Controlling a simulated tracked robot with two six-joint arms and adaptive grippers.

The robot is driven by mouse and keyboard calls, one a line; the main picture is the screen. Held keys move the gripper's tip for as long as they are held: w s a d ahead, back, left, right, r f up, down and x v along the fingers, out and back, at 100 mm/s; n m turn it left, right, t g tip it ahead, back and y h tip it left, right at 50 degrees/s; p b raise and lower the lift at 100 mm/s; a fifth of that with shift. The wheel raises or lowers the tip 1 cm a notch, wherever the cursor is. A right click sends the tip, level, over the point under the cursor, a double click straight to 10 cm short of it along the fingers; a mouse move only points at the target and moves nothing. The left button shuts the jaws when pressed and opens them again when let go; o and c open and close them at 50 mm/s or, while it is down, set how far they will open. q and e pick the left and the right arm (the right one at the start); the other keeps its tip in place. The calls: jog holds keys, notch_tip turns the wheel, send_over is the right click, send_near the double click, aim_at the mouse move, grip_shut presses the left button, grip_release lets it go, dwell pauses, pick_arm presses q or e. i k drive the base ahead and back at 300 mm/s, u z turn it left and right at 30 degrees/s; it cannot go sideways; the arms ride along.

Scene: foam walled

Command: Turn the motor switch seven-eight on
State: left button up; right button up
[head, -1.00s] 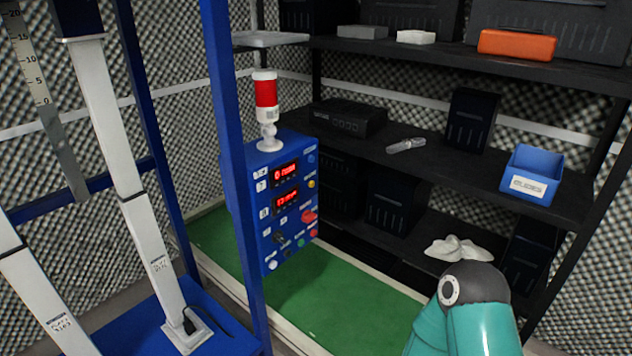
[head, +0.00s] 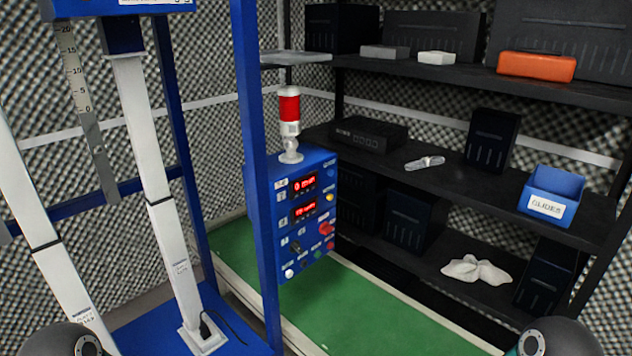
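The blue control box (head: 310,220) stands behind a blue upright post in the head view. Its face carries two red lit displays, the upper one (head: 304,184) and the lower one (head: 305,211). A black switch (head: 296,246) sits low on the face. A red mushroom-like button (head: 326,229) is at the right, with several small coloured buttons around it. The labels are too small to read, so I cannot tell which control is motor switch seven-eight. Neither gripper is in view; only dark parts of my arms show at the bottom corners.
A red and white beacon (head: 289,112) stands on the box. The blue post (head: 258,150) rises close to the box's left edge. A black shelf (head: 390,160) at right holds dark boxes, an orange case (head: 536,66) and a blue bin (head: 552,190). A green floor strip (head: 350,310) lies below.

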aim_at(325, 228)
jog(key=z, duration=0.05)
jog(key=i, duration=1)
jog(key=u, duration=0.05)
